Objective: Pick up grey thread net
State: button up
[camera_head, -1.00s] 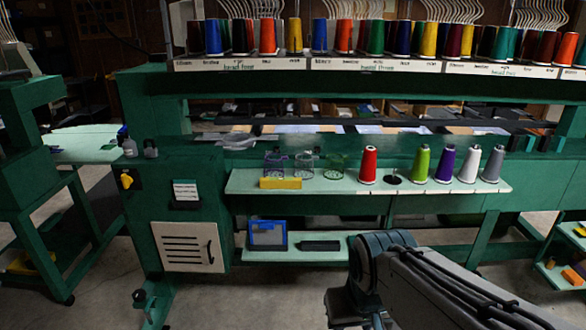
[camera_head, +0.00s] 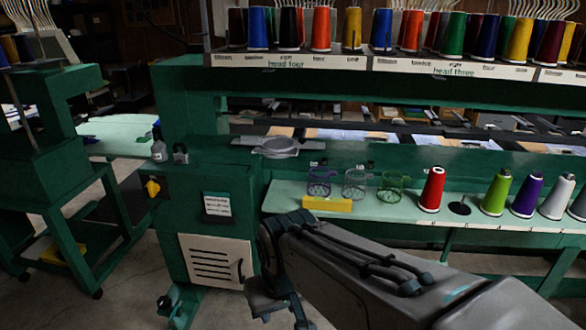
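The grey thread net (camera_head: 354,184) is a small open wire-like cup. It stands on the pale green shelf (camera_head: 420,213) of the machine, between a purple net (camera_head: 320,182) on its left and a green net (camera_head: 392,189) on its right. A yellow block (camera_head: 327,204) lies in front of the purple and grey nets. My arm reaches in from the lower right and bends down in front of the machine, below the nets.
Red (camera_head: 432,189), green (camera_head: 496,193) and purple (camera_head: 526,195) cones stand right of the nets, with a dark empty stand (camera_head: 460,208) among them. A grey hoop (camera_head: 276,147) lies on the ledge behind. A rack of cones (camera_head: 400,62) runs above. Floor shows at lower left.

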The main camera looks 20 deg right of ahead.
aim_at(368, 175)
jog(key=z, duration=0.15)
jog(key=i, duration=0.7)
jog(key=z, duration=1)
jog(key=i, duration=0.5)
jog(key=z, duration=0.55)
